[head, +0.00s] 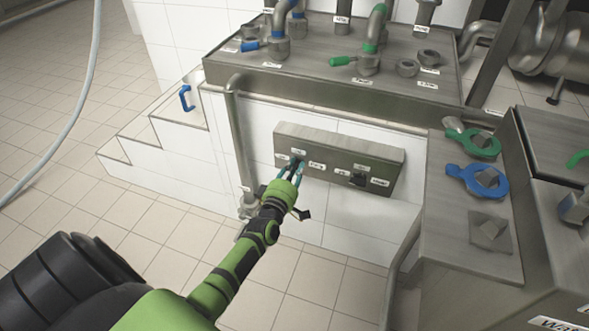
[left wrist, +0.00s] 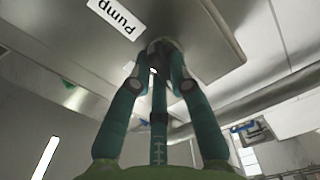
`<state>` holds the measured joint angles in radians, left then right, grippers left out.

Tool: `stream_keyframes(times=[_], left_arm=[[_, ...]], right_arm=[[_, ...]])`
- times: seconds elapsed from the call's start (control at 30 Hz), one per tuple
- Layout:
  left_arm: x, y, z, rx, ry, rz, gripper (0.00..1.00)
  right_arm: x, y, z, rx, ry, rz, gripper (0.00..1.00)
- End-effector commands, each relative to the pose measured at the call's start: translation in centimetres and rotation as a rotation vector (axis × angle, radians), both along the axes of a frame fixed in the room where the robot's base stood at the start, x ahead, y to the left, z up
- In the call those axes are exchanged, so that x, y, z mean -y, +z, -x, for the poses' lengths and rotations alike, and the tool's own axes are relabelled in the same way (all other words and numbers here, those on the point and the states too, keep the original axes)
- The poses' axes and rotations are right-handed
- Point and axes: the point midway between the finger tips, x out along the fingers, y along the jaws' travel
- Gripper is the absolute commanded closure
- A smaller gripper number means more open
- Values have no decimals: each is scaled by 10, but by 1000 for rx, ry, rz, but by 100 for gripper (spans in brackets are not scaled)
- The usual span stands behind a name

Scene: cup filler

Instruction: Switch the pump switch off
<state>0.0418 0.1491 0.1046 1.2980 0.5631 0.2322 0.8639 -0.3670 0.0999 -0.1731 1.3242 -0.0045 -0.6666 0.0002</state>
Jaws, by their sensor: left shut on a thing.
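The grey steel switch panel (head: 335,153) is mounted on the white tiled wall below the steel bench. It carries small white labels and two switches. My left gripper (head: 291,168) reaches the switch at the panel's left end. In the left wrist view its teal fingers (left wrist: 160,70) are shut around the pump switch (left wrist: 158,46), beside the label "Pump" (left wrist: 117,17). The fingers hide most of this switch, so I cannot tell its position. A second, dark switch (head: 358,180) sits free at the right part of the panel. My right gripper is not in view.
A steel pipe (head: 236,140) runs down the wall left of the panel. The bench (head: 300,60) with pipes and valves is above. At right, a steel counter (head: 465,215) holds a green clamp (head: 474,140) and a blue clamp (head: 478,181). The tiled floor at left is clear.

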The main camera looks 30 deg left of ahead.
Motion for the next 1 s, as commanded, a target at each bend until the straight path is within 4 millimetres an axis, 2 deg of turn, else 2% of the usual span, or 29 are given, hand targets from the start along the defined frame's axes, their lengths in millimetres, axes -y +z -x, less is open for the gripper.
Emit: stream_keyframes(times=[0.27,0.43,1.0], left_arm=[[0,-1,0,43,-2,185,100],[0,-1,0,59,-1,257,100],[0,0,0,72,-2,312,100]], right_arm=[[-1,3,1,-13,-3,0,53],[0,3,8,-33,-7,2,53],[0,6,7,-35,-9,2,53]])
